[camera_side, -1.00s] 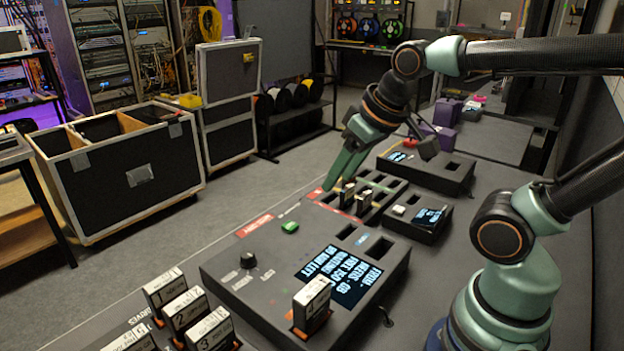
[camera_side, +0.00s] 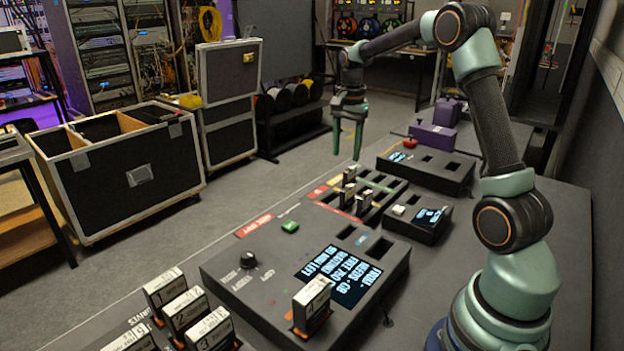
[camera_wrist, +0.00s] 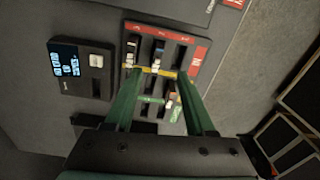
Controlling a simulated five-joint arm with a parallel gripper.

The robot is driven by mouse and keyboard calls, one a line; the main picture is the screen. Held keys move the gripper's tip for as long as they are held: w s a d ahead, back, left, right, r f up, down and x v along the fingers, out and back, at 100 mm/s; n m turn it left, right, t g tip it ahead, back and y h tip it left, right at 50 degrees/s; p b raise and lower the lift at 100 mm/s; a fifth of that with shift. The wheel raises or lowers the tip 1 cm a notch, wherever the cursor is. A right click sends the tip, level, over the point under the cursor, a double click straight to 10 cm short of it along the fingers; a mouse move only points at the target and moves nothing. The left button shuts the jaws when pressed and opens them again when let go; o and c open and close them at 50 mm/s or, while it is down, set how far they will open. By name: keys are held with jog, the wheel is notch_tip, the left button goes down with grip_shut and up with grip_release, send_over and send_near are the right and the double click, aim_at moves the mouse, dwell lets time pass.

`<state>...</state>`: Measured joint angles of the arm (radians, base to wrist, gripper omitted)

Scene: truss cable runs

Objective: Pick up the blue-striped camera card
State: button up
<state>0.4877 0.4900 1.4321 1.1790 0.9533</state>
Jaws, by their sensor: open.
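A dark slotted tray (camera_side: 385,184) with red, yellow and green strips holds several small upright cards. In the wrist view, the tray (camera_wrist: 193,58) has a card with a bluish mark (camera_wrist: 159,48) in its middle row, which looks like the blue-striped one. A pale card (camera_wrist: 131,50) stands to its left, and another with orange and green (camera_wrist: 173,100) is lower right. Stripe colours are too small to read in the side view. My gripper (camera_side: 347,156) is open and empty, pointing down above the tray's far left end. Its fingers (camera_wrist: 160,78) straddle the tray's middle in the wrist view.
A small box with a screen (camera_side: 417,219) sits beside the tray. A larger console (camera_side: 225,270) with a knob is in front, a dark slotted box (camera_side: 425,167) behind. Numbered cards (camera_side: 187,312) stand at lower left. The air around my gripper looks clear.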

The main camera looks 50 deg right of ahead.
aim_at(348, 192)
jog(key=shift+d+f+m, duration=0.6)
jog(key=shift+d+f, duration=0.4)
jog(key=shift+d, duration=0.15)
notch_tip(348, 192, down, 12)
jog(key=shift+w+f, duration=0.15)
jog(key=shift+f, duration=0.05)
grip_shut()
